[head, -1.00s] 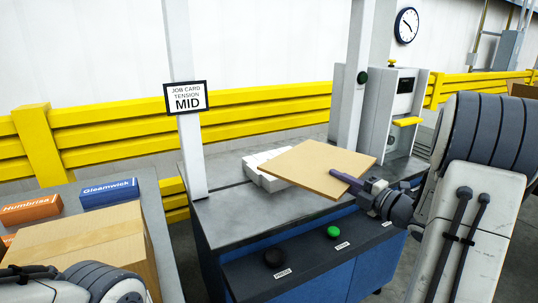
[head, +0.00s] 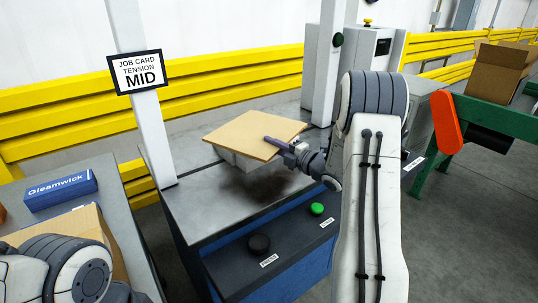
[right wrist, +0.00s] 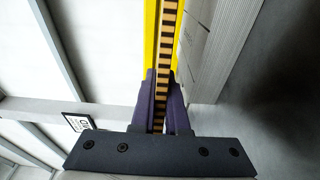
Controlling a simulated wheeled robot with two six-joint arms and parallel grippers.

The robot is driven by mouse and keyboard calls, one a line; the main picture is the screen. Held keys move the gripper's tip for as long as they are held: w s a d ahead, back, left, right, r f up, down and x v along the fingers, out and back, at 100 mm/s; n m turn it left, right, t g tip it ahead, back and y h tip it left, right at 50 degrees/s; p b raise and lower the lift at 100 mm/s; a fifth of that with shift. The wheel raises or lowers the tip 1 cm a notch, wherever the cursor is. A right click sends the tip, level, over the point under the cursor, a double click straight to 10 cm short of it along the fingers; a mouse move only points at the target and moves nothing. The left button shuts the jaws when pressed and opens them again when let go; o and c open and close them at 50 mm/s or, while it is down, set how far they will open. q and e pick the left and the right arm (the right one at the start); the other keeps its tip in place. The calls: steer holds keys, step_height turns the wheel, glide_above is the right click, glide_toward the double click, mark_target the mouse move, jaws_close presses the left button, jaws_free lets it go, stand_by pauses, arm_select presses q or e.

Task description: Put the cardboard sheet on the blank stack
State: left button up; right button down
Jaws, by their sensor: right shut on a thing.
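The tan cardboard sheet (head: 252,134) is roughly level over the blank stack. My right gripper (head: 277,143) is shut on its near right edge. In the right wrist view, the corrugated edge of the sheet (right wrist: 167,45) runs between the purple fingers (right wrist: 160,100). The blank stack (head: 238,163) is pale and lies on the grey machine top, mostly hidden beneath the sheet. Its layered side shows right of the sheet in the right wrist view (right wrist: 205,50). I cannot tell whether the sheet touches it. My left gripper is out of view.
A white post (head: 145,120) with a job card (head: 137,72) reading MID stands left of the stack. Another post (head: 323,65) stands behind right. A black button (head: 259,244) and a green button (head: 317,209) sit on the front panel. The near machine top is clear.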

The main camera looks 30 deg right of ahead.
mark_target(270, 170)
steer(key=shift+w+a+f, duration=0.1)
steer(key=shift+w+f, duration=0.35)
steer(key=shift+f, duration=0.05)
step_height(270, 170, down, 4)
steer(key=shift+r, duration=0.2)
steer(key=shift+f, duration=0.2)
steer(key=c, duration=0.9)
jaws_free()
